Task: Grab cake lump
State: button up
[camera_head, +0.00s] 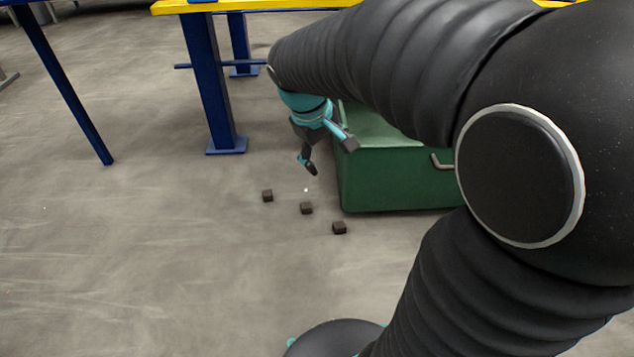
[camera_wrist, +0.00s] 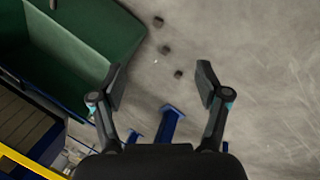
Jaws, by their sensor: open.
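Three small dark brown cake lumps lie apart on the grey floor in a slanted row: a far left lump (camera_head: 267,196), a middle lump (camera_head: 306,208) and a near right lump (camera_head: 339,227). My gripper (camera_head: 330,157) is open and empty, above the floor beyond the lumps and beside the green bin. In the wrist view my gripper (camera_wrist: 160,82) shows its two fingers spread wide. One lump (camera_wrist: 178,74) shows between the fingers, another lump (camera_wrist: 165,49) beyond it, and a third lump (camera_wrist: 158,22) near the top.
A green bin (camera_head: 390,185) with a handle stands right of the lumps; its wall shows in the wrist view (camera_wrist: 75,45). A blue post with a foot plate (camera_head: 226,144) and a yellow beam (camera_head: 250,7) stand behind.

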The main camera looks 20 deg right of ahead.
jog(key=w+d+f+n+g+h+b, duration=0.1)
jog(key=w+f+n+g+h, duration=0.15)
jog(key=w+f, duration=0.75)
jog(key=w+d+f+n+g+h+b, duration=0.1)
jog(key=w+d+f+n+h+b, duration=0.2)
jog(key=w+f, duration=0.75)
notch_tip(320, 180, down, 16)
jog(key=w+n+h, duration=0.1)
jog(key=n+h, duration=0.1)
jog(key=n, duration=0.1)
jog(key=n+h+b, duration=0.1)
jog(key=n+h, duration=0.2)
jog(key=n, duration=0.2)
send_near(338, 225)
jog(key=shift+s+a+r+m+t, duration=0.25)
jog(key=shift+s+a+r+t, duration=0.2)
jog(key=shift+s+r, duration=0.15)
jog(key=shift+d+f, duration=0.25)
jog(key=shift+d, duration=0.05)
jog(key=x, duration=0.8)
jog(key=shift+a+b, duration=0.1)
jog(key=shift+b, duration=0.25)
jog(key=shift+w+f+x, duration=0.15)
jog(key=shift+w+x, duration=0.05)
jog(key=shift+x, duration=1.1)
jog(key=shift+w+f+x, duration=0.1)
jog(key=shift+w+x, duration=0.05)
jog(key=shift+x, duration=1.2)
jog(key=shift+a, duration=0.1)
jog(key=c, duration=1.3)
